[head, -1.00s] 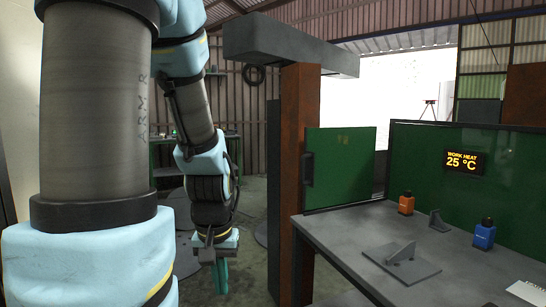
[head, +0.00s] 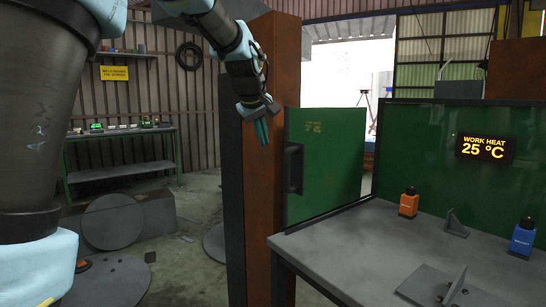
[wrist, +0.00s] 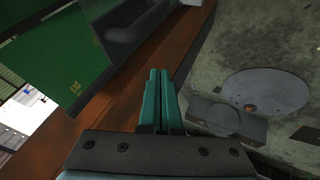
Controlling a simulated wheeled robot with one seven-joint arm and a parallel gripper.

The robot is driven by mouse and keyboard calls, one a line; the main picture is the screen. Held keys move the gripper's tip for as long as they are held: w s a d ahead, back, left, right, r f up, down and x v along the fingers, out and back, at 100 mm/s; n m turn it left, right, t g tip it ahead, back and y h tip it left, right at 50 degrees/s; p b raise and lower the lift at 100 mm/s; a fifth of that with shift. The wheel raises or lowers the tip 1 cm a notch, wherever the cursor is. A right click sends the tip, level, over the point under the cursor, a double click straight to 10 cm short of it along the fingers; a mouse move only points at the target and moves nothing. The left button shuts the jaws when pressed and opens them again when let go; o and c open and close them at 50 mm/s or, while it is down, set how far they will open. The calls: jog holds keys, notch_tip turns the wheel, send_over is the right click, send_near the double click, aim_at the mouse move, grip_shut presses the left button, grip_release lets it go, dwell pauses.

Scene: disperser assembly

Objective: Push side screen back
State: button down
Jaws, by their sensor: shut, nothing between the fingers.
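The side screen (head: 330,165) is a green panel with a dark handle (head: 294,169) on its left edge. It stands upright at the left end of the workbench (head: 365,240), beside a rusty brown post (head: 270,150). My gripper (head: 262,138) is in front of the upper part of the post, left of the screen, with teal fingers pointing down. The fingers are shut together and empty. In the wrist view the closed fingers (wrist: 158,100) lie over the brown post, and the green screen (wrist: 55,60) shows at upper left, apart from the fingertips.
On the bench stand an orange bottle (head: 409,204), a blue bottle (head: 523,240) and grey angled brackets (head: 456,223). A back green screen carries a heat display (head: 484,147).

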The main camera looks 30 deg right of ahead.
jog(key=w+d+f+p, duration=0.2)
jog(key=w+d+f, duration=0.3)
jog(key=d+f, duration=0.2)
jog(key=shift+d+f+p, duration=0.3)
jog(key=shift+p, duration=0.1)
jog(key=shift+w+d, duration=0.1)
